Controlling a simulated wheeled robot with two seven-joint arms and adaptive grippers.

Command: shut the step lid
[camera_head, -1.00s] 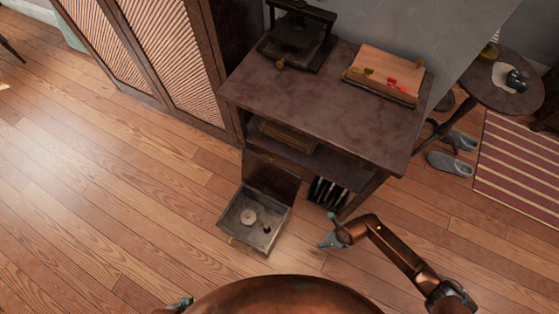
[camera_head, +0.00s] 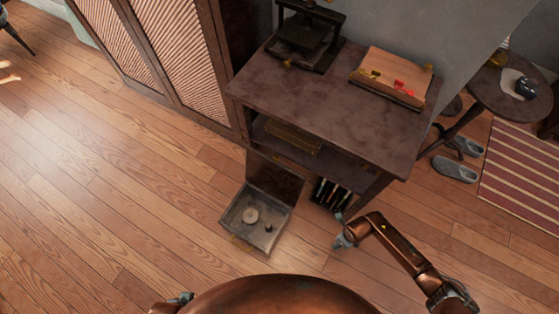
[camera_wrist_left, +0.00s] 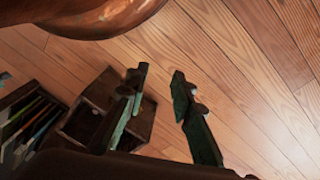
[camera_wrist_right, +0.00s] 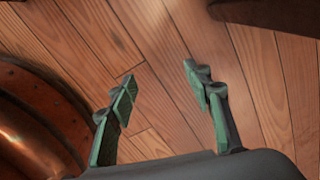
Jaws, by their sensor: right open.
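The step is an open grey metal-lined box (camera_head: 232,222) on the floor at the foot of the stand. Its dark lid (camera_head: 276,178) stands up at the box's back edge, against the stand. A pale round thing (camera_head: 251,216) and a small dark knob-like thing (camera_head: 269,228) are inside. My right gripper (camera_head: 343,242) is right of the box, apart from it; its fingers are spread and empty in the right wrist view (camera_wrist_right: 160,82). My left gripper (camera_head: 182,298) is low at the picture's bottom edge, partly hidden; the left wrist view shows its fingers (camera_wrist_left: 160,82) apart and empty.
The dark stand (camera_head: 330,100) has a shelf and upright books (camera_head: 328,194) below. A press (camera_head: 305,38) and a wooden case (camera_head: 393,75) stand on top. A round table (camera_head: 503,95) and slippers (camera_head: 456,168) are at right. The floor left of the box is clear.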

